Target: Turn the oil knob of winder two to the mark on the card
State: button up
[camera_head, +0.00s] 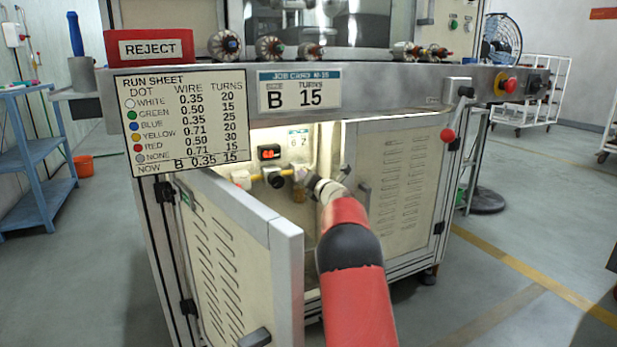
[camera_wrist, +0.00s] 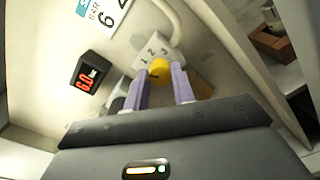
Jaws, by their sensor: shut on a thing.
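The yellow oil knob (camera_wrist: 158,70) shows in the wrist view on a pale block with a dial marked 1, 2, 3 (camera_wrist: 154,50). My gripper (camera_wrist: 160,76) has its two purple fingers on either side of the knob and is shut on it. A small dark line shows on the knob's face, but I cannot tell which number it points to. The card (camera_wrist: 105,15) on the back wall is cut off and shows a 6 and part of another figure.
A small display (camera_wrist: 87,78) with red digits sits left of the dial; it also shows in the head view (camera_head: 269,152). The left cabinet door (camera_head: 230,260) stands open beside my arm. The right door (camera_head: 400,190) is close on my arm's other side.

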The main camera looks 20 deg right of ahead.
jog(key=shift+d+m+p, duration=0.1)
jog(key=shift+m+p, duration=1.85)
jog(key=shift+m, duration=2.65)
jog(key=o, duration=1)
jog(key=shift+s, duration=0.1)
jog(key=s+b, duration=0.1)
jog(key=s, duration=0.6)
jog(key=shift+s+d, duration=0.15)
jog(key=shift+s, duration=0.15)
